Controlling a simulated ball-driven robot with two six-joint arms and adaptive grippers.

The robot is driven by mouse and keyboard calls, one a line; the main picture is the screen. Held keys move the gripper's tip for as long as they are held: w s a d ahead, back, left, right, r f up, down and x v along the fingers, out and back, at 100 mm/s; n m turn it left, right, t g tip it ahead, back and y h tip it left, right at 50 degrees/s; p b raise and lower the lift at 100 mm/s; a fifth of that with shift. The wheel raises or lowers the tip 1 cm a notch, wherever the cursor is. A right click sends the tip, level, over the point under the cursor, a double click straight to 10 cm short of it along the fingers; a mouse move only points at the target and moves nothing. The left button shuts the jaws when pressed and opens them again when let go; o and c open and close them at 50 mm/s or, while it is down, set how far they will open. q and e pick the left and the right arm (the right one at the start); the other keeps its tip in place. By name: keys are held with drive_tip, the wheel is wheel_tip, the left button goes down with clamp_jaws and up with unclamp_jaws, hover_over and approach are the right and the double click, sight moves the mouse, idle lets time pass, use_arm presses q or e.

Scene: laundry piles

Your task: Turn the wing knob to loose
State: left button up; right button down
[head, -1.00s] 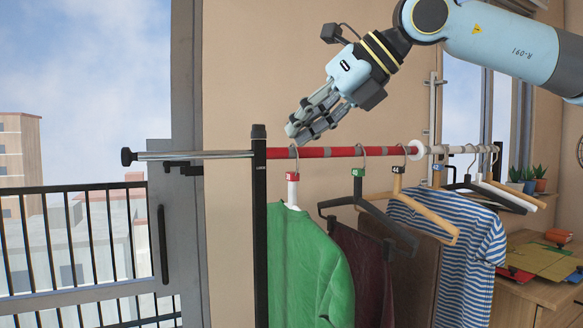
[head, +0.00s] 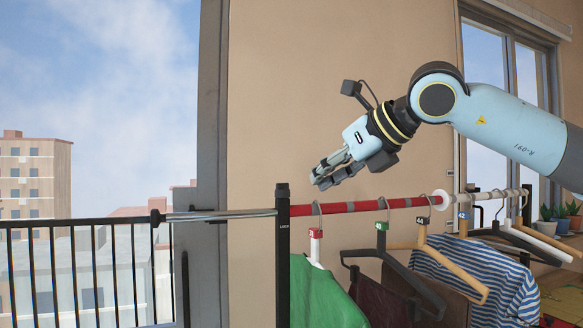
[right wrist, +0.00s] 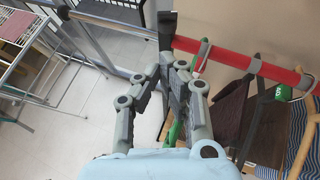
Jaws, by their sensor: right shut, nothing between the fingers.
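The clothes rail's black upright post (head: 282,250) stands left of centre, with small pale lettering near its top. A chrome rod (head: 222,215) runs left from it to a black end knob (head: 155,217); I cannot tell whether this is the wing knob, and no winged shape shows clearly. My right gripper (head: 322,180) is shut and empty, above the red rail (head: 360,206) and right of the post's top. In the right wrist view its fingers (right wrist: 180,68) are together, with the post (right wrist: 166,28) beyond them. My left gripper is not in view.
A green garment (head: 320,295), a black hanger (head: 395,265) and a striped shirt (head: 480,280) hang on the rail. A white ring (head: 440,200) sits on it further right. A balcony railing (head: 90,222) is at left.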

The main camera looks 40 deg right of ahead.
sight(282, 193)
drive_tip(key=shift+w+r+p+x, duration=0.15)
drive_tip(key=shift+r+p+x, duration=0.15)
drive_tip(key=shift+p+x, duration=0.8)
drive_tip(key=shift+w+r+p+x, duration=0.2)
drive_tip(key=shift+p+x, duration=0.3)
drive_tip(key=shift+x, duration=1.1)
drive_tip(key=shift+w+r+p+x, duration=0.15)
drive_tip(key=shift+r+p+x, duration=0.2)
drive_tip(key=shift+p+x, duration=0.75)
drive_tip(key=shift+w+a+f+b, duration=0.1)
drive_tip(key=shift+w+f+b, duration=0.1)
drive_tip(key=shift+b, duration=0.15)
